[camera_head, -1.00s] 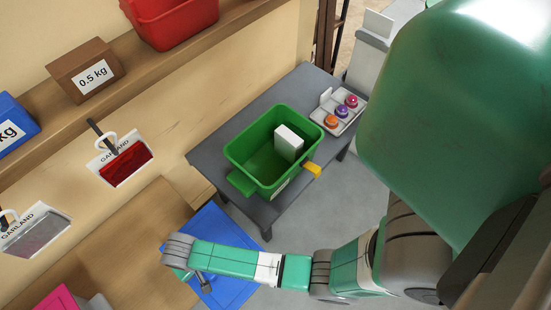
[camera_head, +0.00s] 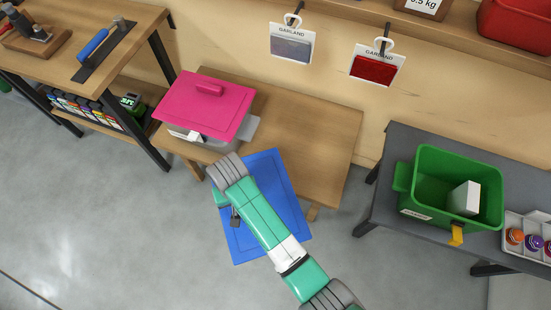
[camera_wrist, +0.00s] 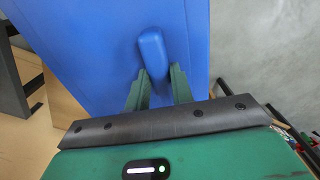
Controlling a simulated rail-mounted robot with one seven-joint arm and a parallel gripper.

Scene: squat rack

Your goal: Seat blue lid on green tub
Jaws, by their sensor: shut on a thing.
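The blue lid (camera_head: 284,192) is a flat rectangular panel with a raised handle (camera_wrist: 152,53). In the wrist view my gripper (camera_wrist: 160,78) is shut on that handle, with a green finger on each side. In the head view my arm covers part of the lid, which hangs over the floor by the front edge of a low wooden table; the fingers are hidden there. The green tub (camera_head: 412,200) stands open on a dark grey table at the right, apart from the lid. A white box (camera_head: 464,198) is inside it, and a yellow latch (camera_head: 457,235) is on its front.
A grey bin with a pink lid (camera_head: 205,103) stands on the low wooden table (camera_head: 320,130). A tray (camera_head: 513,221) with coloured round items is right of the tub on the grey table (camera_head: 385,215). A workbench (camera_head: 110,45) is at the upper left. Floor lies between the tables.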

